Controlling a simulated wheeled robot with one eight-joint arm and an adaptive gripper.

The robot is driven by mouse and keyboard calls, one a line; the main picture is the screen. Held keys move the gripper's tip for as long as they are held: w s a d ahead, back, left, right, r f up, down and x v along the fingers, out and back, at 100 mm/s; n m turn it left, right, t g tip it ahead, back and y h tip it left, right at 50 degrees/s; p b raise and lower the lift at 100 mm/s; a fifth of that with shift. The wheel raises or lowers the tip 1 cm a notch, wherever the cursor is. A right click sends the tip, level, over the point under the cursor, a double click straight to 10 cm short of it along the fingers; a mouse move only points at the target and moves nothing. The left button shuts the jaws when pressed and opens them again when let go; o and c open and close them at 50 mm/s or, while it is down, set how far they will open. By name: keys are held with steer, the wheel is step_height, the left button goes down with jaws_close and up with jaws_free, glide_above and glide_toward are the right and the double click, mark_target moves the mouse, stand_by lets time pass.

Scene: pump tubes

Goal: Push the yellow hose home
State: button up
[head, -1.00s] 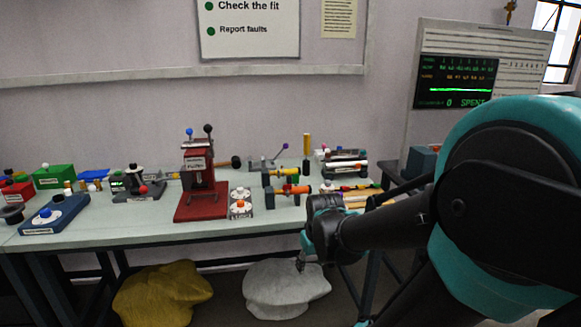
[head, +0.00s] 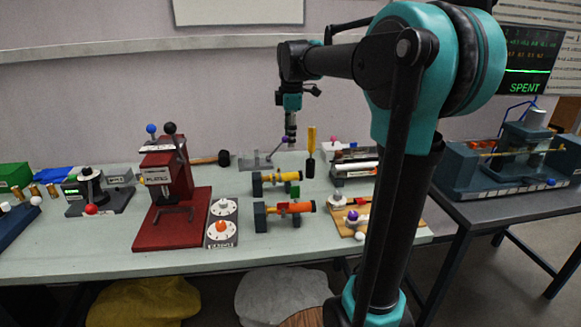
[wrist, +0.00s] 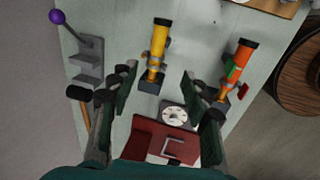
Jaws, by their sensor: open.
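The yellow hose (head: 277,179) lies level on the bench, with a dark block at its left end and a dark end at its right. In the wrist view it also shows as a yellow tube (wrist: 157,50) with a small grey fitting midway along. My gripper (head: 290,138) hangs pointing down, above and behind the hose, touching nothing. In the wrist view my gripper (wrist: 157,88) is open and empty, with the yellow hose beyond and between its fingertips. How far the hose sits in its block cannot be told.
An orange tube (head: 295,207) with a red and green fitting lies in front of the yellow one. A red press (head: 165,215) and a dial plate (head: 222,222) stand left. A grey stepped stand with a purple-knobbed lever (head: 262,160) is behind.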

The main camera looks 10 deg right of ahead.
glide_toward(288, 174)
steer(key=f, duration=0.3)
steer(key=w+f, duration=0.1)
steer(key=f, duration=0.2)
steer(key=w+f, duration=0.1)
steer(key=f, duration=0.2)
steer(key=shift+d+f, duration=0.1)
steer(key=shift+f, duration=0.15)
jaws_close()
